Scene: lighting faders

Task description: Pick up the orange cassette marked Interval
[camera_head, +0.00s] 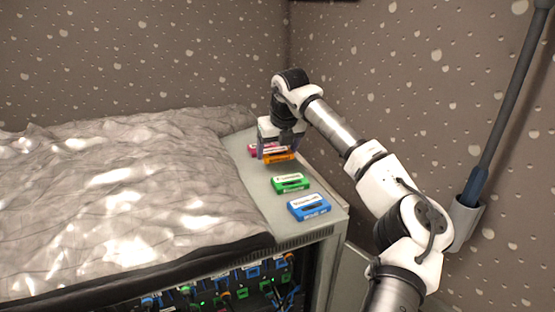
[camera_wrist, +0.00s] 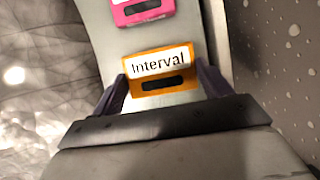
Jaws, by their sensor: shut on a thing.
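The orange cassette (camera_wrist: 178,91) lies between my gripper's fingers in the wrist view, with its white label reading "Interval" facing up. In the head view the orange cassette (camera_head: 277,158) shows below my gripper (camera_head: 278,154), at the far part of the grey cabinet top (camera_head: 256,178). My gripper (camera_wrist: 162,95) is shut on it, one finger at each short side. I cannot tell whether the cassette touches the surface. The gripper hides part of it in the head view.
A pink cassette (camera_wrist: 143,10) lies just beyond the orange one. Green (camera_head: 290,183) and blue (camera_head: 309,207) cassettes lie nearer on the cabinet top. A crumpled grey cover (camera_head: 110,200) borders the strip on the left. A speckled wall (camera_head: 430,90) stands to the right.

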